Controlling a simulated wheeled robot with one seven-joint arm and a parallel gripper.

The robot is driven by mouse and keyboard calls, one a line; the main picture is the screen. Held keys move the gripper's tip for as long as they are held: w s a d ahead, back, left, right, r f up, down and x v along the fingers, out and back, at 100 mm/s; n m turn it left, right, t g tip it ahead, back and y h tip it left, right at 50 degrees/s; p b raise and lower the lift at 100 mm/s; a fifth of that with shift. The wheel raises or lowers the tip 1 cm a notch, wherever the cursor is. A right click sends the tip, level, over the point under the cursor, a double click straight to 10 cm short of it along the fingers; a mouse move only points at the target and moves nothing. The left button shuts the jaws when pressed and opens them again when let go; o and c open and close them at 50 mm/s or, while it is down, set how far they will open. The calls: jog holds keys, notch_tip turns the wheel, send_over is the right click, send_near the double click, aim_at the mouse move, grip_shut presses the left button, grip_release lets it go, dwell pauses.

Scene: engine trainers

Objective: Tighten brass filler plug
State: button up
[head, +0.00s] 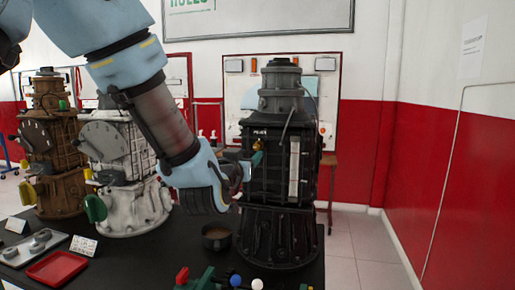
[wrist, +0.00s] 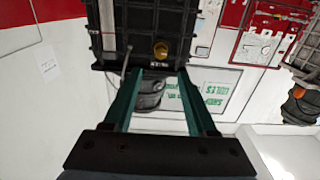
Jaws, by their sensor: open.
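The brass filler plug (head: 258,145) is a small gold fitting on the upper front of the black engine trainer (head: 275,220). In the wrist view, which appears upside down, the brass filler plug (wrist: 161,50) shows as a round, yellowish head on the dark ribbed casing (wrist: 115,22). My gripper (head: 256,160) is at the trainer's left face, close to the plug. In the wrist view, the two green fingers of my gripper (wrist: 160,75) are spread apart with nothing between their tips. The plug appears between and beyond the tips, apart from them.
A white trainer (head: 125,165) and a brown trainer (head: 52,135) stand to the left. A dark cup (head: 216,236) with brown contents sits beside the black trainer's base. A red tray (head: 57,267) and coloured knobs (head: 236,281) are at the front. Open floor lies right of the bench.

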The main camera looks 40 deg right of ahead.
aim_at(257, 146)
jog(key=p+x, duration=0.3)
jog(key=x, duration=0.4)
jog(key=shift+w+d+r, duration=0.1)
jog(key=shift+r, duration=0.05)
jog(key=shift+w+d, duration=0.35)
jog(key=shift+d, duration=0.15)
jog(key=shift+c, duration=0.4)
grip_shut()
